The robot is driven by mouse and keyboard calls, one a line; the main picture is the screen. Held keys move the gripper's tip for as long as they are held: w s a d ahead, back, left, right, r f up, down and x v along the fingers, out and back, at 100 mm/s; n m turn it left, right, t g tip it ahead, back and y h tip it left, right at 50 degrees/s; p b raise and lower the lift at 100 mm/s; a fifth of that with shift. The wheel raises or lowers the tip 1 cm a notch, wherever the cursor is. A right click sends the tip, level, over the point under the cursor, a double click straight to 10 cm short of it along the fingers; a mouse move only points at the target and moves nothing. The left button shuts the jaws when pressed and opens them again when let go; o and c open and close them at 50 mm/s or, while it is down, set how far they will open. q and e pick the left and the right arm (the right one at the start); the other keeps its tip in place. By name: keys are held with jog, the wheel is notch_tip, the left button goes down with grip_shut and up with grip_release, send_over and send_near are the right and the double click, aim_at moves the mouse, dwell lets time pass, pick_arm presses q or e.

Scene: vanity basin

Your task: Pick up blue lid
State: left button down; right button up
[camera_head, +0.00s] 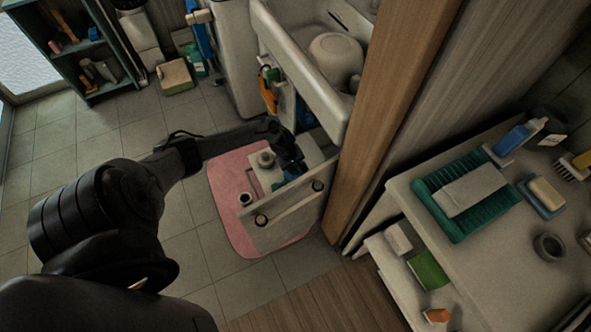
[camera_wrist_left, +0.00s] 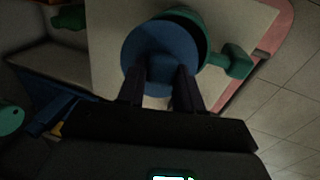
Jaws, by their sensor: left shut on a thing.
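The blue lid (camera_wrist_left: 148,47) is a round disc with a central knob, seen close up in the left wrist view. My left gripper (camera_wrist_left: 160,78) has its two dark fingers on either side of the knob and is shut on it. The lid overlaps a dark green vessel (camera_wrist_left: 198,30) with a side handle (camera_wrist_left: 234,61); I cannot tell whether they touch. In the head view, my left gripper (camera_head: 289,158) is over the pulled-out drawer (camera_head: 292,213) under the basin, and the lid is hard to make out. My right gripper is not in view.
A pink mat (camera_head: 228,172) lies below. A wooden post (camera_head: 375,130) stands close on the right. The tiled floor (camera_head: 190,225) is open.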

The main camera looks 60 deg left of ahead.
pick_arm(q)
jog(key=shift+p+v, duration=0.55)
jog(key=shift+v, duration=0.4)
jog(key=w+p+v, duration=0.3)
jog(key=p+v, duration=0.4)
jog(key=v, duration=0.8)
jog(key=shift+w+r+p, duration=0.25)
jog(key=shift+r+p, duration=0.1)
jog(key=shift+r, duration=0.4)
jog(key=c, duration=1.3)
grip_release()
grip_shut()
